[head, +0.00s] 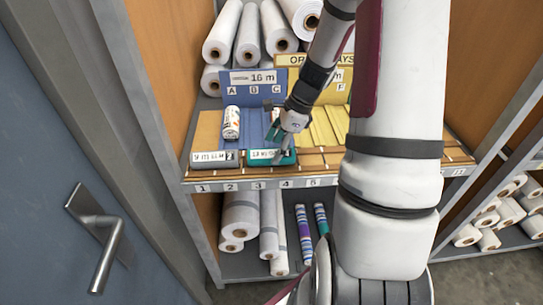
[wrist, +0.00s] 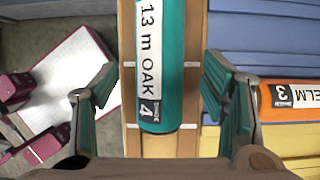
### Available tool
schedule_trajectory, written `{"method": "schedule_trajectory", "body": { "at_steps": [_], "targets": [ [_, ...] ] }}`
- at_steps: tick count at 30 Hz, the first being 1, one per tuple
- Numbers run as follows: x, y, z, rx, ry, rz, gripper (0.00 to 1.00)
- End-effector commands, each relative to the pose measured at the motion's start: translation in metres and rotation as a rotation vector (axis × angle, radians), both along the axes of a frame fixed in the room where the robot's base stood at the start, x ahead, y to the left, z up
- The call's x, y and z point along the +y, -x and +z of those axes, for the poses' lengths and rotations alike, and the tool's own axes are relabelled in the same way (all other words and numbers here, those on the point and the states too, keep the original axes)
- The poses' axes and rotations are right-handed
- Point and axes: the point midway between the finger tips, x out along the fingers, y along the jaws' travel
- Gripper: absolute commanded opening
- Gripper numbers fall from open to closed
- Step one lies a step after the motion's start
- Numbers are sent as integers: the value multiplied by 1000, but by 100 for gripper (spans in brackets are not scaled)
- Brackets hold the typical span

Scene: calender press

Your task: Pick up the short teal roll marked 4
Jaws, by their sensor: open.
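The short teal roll (wrist: 172,60) lies on a wooden rail in the wrist view. Its white label reads "13 m OAK" and has a dark square with a 4. My gripper (wrist: 160,88) is open, with one finger on each side of the roll and gaps on both sides. The roll's far end runs out of the wrist view. In the head view the teal roll (head: 259,163) lies on the front ledge of the shelf, and my gripper (head: 281,143) is over its right part, hiding some of it.
A grey labelled roll (head: 214,160) lies on the ledge left of the teal one. Large white rolls (head: 250,35) are stacked behind.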

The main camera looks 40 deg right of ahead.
Motion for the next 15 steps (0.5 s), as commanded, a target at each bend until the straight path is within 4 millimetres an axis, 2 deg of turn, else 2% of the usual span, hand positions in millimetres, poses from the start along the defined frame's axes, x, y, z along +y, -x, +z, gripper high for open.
{"method": "schedule_trajectory", "body": {
  "at_steps": [6, 13, 14, 15],
  "targets": [
    [8, -4, -21, 1, -1, 0, 67],
    [8, -5, -22, -1, 1, 0, 67],
    [8, -5, -22, -1, 1, 0, 64],
    [8, -5, -22, -1, 1, 0, 55]
  ]
}}
